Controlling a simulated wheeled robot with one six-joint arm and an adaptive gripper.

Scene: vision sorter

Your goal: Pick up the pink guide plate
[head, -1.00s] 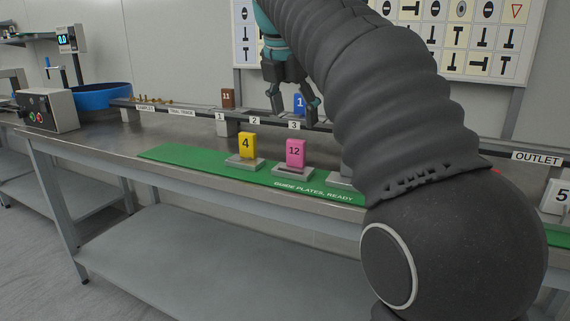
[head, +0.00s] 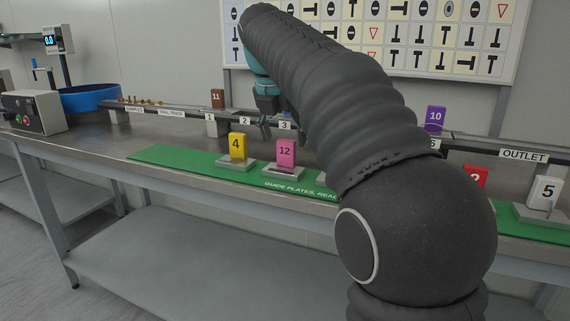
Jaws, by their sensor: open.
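The pink guide plate (head: 286,153), marked 12, stands upright in a grey holder (head: 283,172) on the green strip (head: 190,160) at the front of the bench. My gripper (head: 277,122) is open and hangs behind and above the pink plate, near the rail slots marked 2 and 3. It is apart from the pink plate. My arm partly hides the gripper and covers part of the strip to the right.
A yellow plate (head: 237,146) marked 4 stands just left of the pink one. A brown plate (head: 217,98), a blue piece near slot 3 and a purple plate (head: 435,119) are along the rail. Red (head: 475,177) and white (head: 546,191) plates stand right.

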